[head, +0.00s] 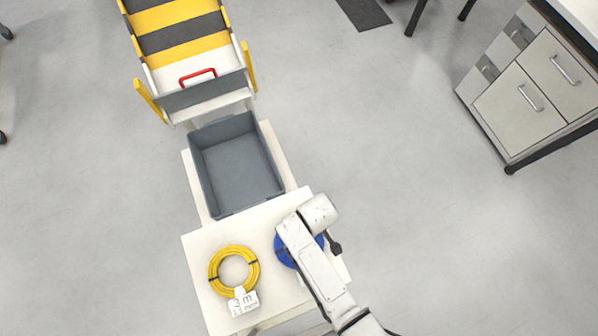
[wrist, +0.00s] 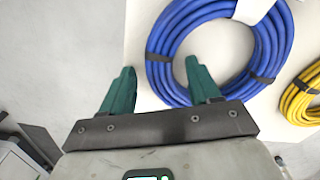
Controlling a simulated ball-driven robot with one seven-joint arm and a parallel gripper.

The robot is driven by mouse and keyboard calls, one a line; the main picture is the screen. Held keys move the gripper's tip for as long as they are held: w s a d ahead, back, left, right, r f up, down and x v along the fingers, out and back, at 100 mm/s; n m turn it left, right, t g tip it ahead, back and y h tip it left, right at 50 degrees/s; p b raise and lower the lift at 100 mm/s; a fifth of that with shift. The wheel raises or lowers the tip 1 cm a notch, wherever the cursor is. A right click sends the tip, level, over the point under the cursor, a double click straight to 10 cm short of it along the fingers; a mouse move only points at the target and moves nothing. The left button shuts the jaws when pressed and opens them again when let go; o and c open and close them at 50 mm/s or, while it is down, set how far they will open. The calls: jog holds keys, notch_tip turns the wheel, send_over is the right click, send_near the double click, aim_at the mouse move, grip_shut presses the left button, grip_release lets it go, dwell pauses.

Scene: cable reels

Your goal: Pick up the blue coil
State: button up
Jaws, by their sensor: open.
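The blue coil (head: 281,254) lies flat on a white table, partly hidden under my arm in the head view. In the wrist view the blue coil (wrist: 158,75) fills the upper middle, with dark bands around it and a white tag at the top. My gripper (wrist: 160,66) is open and empty there. Its two green fingers appear on either side of the coil's left rim, the right one over the lower edge of the hole. I cannot tell how high the tips are above the table. The head view hides the fingers behind my arm.
A yellow coil (head: 215,268) with a white tag lies left of the blue one; it also shows in the wrist view (wrist: 294,103). A grey open bin (head: 197,180) stands empty behind the coils. Beyond it is a yellow-and-grey striped cart (head: 180,30). A drawer cabinet (head: 520,105) stands right.

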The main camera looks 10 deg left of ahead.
jog(key=shift+c, duration=0.3)
grip_shut()
dwell(0.3)
